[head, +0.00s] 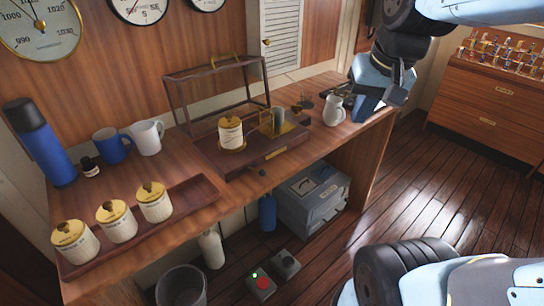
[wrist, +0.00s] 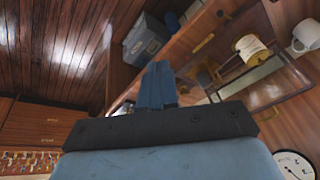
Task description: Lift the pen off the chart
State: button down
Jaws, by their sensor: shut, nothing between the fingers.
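My gripper (head: 366,108) is at the right end of the wooden desk (head: 377,125), pointing down, just right of a small white jug (head: 333,111). In the wrist view its blue fingers (wrist: 157,84) are together with nothing visible between them. Some dark items (head: 340,91) at the desk's right end are partly covered by my gripper and too small to tell.
Several canisters sit in a tray (head: 196,193) at front left, near a blue mug (head: 112,146) and a blue flask (head: 42,145). A grey box (head: 313,198) is under the desk. Floor at right is clear.

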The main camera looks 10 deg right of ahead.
jog(key=w+a+f+m+g+y, duration=0.1)
jog(key=w+f+m+g+y, duration=0.1)
jog(key=w+f, duration=0.4)
jog(key=w+a+f+m+g+y, duration=0.1)
jog(key=w+f+m+g+y, duration=0.2)
jog(key=w+f+m, duration=0.2)
jog(key=w+a+f+m+g+y, duration=0.2)
jog(key=w+f+m+g+y, duration=0.1)
jog(key=w+f, duration=0.5)
jog(key=shift+w+m+y, duration=0.1)
jog(key=shift+m+y, duration=0.2)
jog(key=shift+m, duration=0.4)
send_near(275, 174)
jog(key=x, duration=0.4)
jog(key=shift+a+f, duration=0.15)
jog(key=a, duration=0.1)
jog(key=s+a, duration=0.1)
jog(key=a, duration=0.1)
jog(key=shift+s, duration=0.3)
jog(key=shift+s+a, duration=0.25)
jog(key=shift+a, duration=0.25)
